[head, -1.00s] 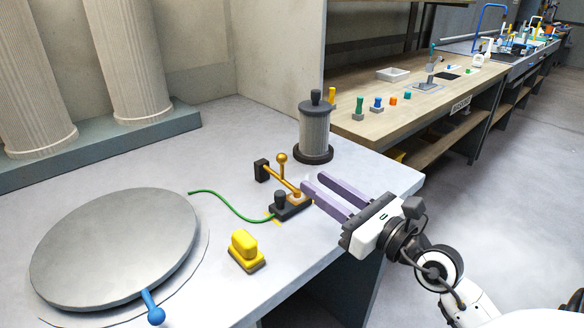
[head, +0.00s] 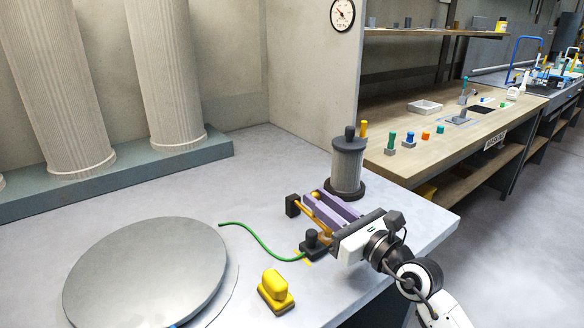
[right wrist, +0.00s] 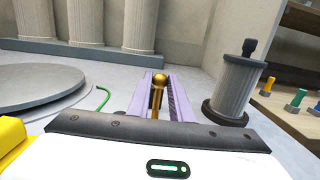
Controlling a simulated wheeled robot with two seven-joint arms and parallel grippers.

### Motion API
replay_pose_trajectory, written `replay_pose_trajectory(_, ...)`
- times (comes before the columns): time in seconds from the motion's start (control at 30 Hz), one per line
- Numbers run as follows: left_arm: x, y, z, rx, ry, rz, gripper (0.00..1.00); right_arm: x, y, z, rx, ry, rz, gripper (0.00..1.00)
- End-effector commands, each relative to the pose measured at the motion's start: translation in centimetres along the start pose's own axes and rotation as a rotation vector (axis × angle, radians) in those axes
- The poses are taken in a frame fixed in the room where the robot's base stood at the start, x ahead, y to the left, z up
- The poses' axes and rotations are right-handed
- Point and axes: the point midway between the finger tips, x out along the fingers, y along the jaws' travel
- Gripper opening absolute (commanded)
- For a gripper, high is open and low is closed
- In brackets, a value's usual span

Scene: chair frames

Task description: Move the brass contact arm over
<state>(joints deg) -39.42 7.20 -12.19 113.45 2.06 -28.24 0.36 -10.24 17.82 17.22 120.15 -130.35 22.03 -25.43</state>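The brass contact arm (head: 317,213) runs from a black block (head: 293,205) toward a black base with a dark knob (head: 312,241) on the table. In the right wrist view its round brass ball (right wrist: 160,79) stands up between my fingers. My right gripper (head: 330,200) has its two lilac fingers around the arm, one on each side. In the right wrist view the gripper (right wrist: 161,88) looks open, with a gap beside the brass; contact is hard to tell. The fingers partly hide the arm in the head view. My left gripper is out of view.
A grey ribbed cylinder (head: 347,165) stands close behind my right gripper. A green wire (head: 252,237) leads to the black base. A yellow block (head: 275,291) and a large grey disc (head: 145,270) lie nearer and left. A wooden bench (head: 450,125) stands beyond.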

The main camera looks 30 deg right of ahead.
Motion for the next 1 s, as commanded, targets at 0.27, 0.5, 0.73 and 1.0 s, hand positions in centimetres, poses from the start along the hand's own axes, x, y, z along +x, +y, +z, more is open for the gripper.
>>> replay_pose_trajectory(0.27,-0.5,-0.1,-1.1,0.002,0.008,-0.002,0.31,0.5,0.0,0.7,0.001,0.002,0.000,0.07)
replay_pose_trajectory(0.5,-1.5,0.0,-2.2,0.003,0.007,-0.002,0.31,1.7,0.0,1.9,0.002,-0.001,-0.001,0.07)
replay_pose_trajectory(0.73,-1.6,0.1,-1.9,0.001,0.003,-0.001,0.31,1.9,0.0,2.0,0.000,-0.004,-0.001,0.07)
replay_pose_trajectory(1.0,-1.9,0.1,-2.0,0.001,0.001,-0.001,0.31,2.1,0.0,2.3,0.000,-0.006,-0.001,0.07)
